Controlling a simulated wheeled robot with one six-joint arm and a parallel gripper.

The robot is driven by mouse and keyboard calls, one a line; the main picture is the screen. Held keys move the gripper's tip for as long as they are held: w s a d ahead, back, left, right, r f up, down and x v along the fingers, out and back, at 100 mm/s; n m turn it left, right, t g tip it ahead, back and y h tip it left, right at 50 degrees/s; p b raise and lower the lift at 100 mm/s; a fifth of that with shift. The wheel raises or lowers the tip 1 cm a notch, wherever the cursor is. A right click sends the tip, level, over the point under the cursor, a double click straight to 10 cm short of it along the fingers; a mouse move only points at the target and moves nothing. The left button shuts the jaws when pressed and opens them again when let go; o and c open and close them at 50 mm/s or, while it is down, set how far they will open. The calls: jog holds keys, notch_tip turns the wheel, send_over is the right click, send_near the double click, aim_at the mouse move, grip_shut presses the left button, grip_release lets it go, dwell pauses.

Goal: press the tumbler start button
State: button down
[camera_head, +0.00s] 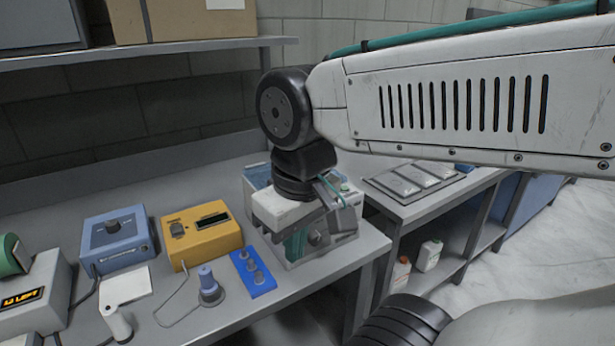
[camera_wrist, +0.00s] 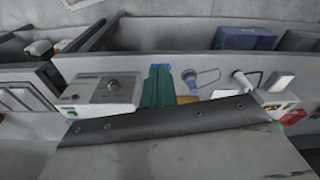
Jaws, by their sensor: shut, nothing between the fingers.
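At the left edge of the head view stands a pale machine (camera_head: 32,300) with a green drum (camera_head: 12,254) and a lit orange display; it looks like the tumbler. I cannot make out its start button. My gripper (camera_head: 297,243) has teal fingers, shut and empty, pointing down in front of a grey-white machine (camera_head: 345,222) at the bench's right end, well to the right of the drum. The fingers (camera_wrist: 157,88) show in the wrist view beside a pale box with a knob (camera_wrist: 108,88). My wrist hides part of the right-end machine.
On the grey bench stand a blue box with a knob (camera_head: 117,240), a yellow box (camera_head: 202,234), a blue stand with pegs (camera_head: 252,272) and a blue-topped grey piece (camera_head: 209,285). A cable loops there. A shelf (camera_head: 130,54) with a carton hangs above.

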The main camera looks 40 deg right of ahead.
jog(key=shift+w+a, duration=0.1)
jog(key=shift+w, duration=0.05)
notch_tip(320, 180, up, 8)
jog(key=m+g, duration=0.1)
jog(key=m, duration=0.2)
send_over(344, 187)
jog(key=shift+f, duration=0.15)
notch_tip(344, 187, down, 14)
jog(key=shift+a+r, duration=0.1)
